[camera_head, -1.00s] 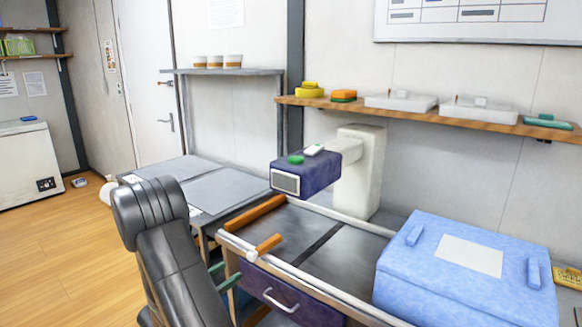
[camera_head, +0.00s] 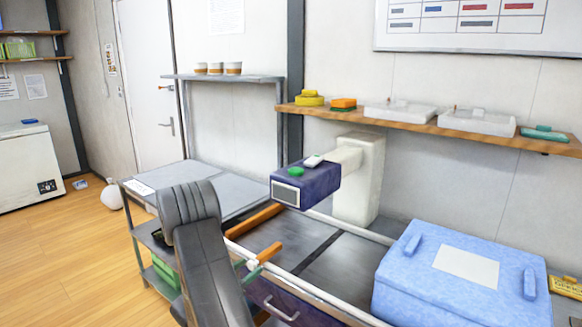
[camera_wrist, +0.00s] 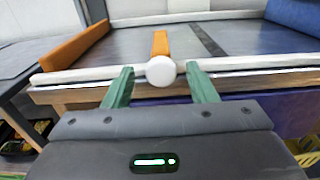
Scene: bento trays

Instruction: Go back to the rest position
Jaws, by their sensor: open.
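My gripper (camera_wrist: 160,88) has its two green fingers spread apart in the wrist view. A white round knob (camera_wrist: 160,70) with an orange bar (camera_wrist: 160,43) behind it shows between and just beyond the fingertips. I cannot tell whether the fingers touch the knob. In the head view my black arm reaches up from the bottom edge, and my gripper (camera_head: 246,266) is at the bench's front-left edge, beside the orange bar (camera_head: 268,252). The gripper body is largely hidden behind the arm there.
A purple-headed machine (camera_head: 305,188) with a green button stands behind the metal bench (camera_head: 335,268). A blue lidded box (camera_head: 400,290) is at right. A grey cart (camera_head: 225,181) stands at left behind my arm. A purple drawer (camera_head: 275,290) is under the bench. Open floor (camera_head: 75,240) lies left.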

